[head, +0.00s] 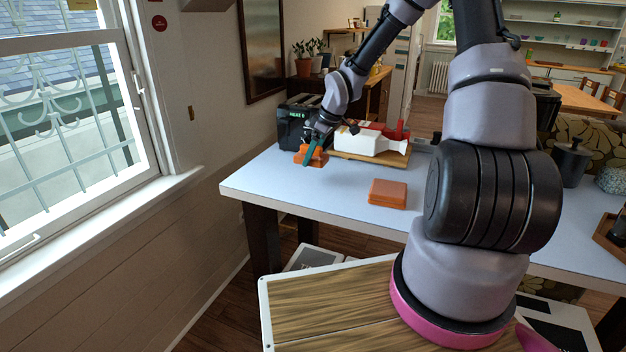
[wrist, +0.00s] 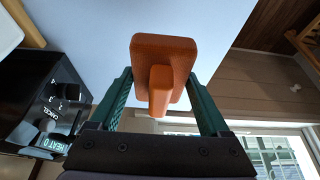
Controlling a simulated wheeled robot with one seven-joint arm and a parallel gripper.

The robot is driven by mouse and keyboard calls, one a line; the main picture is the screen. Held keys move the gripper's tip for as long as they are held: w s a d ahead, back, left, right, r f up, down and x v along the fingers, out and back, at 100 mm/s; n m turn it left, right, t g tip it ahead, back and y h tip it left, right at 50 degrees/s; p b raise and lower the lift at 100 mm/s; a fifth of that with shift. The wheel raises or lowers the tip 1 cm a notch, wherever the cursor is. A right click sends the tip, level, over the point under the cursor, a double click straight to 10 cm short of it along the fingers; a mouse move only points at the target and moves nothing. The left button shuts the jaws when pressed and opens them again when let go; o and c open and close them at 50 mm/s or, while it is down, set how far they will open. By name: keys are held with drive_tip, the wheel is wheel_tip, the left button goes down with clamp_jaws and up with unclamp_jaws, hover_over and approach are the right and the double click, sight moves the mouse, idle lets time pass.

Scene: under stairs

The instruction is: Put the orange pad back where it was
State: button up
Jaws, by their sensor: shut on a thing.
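My gripper (head: 314,148) is at the far left of the table, beside the black device. It is shut on the orange pad (head: 301,155), which has a raised grip. In the wrist view the pad (wrist: 176,46) shows between the green fingers, with its grip pointing toward the camera. The pad is at or just above the table; I cannot tell if it touches. A finger hides part of it in the head view.
A flat square orange stack (head: 388,194) lies on the white table (head: 280,190). A black device (head: 296,120) with a display stands left of a wooden board (head: 368,157) carrying a white bottle-like object (head: 366,142) and red items. The table's front left is clear.

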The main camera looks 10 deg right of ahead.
sight(308, 183)
wheel_tip(308, 183, down, 7)
drive_tip(key=shift+a+f, duration=0.1)
drive_tip(key=shift+f, duration=0.1)
idle(0.3)
drive_tip(key=o, duration=1.2)
drive_tip(key=shift+f, duration=0.1)
drive_tip(key=shift+c, duration=0.2)
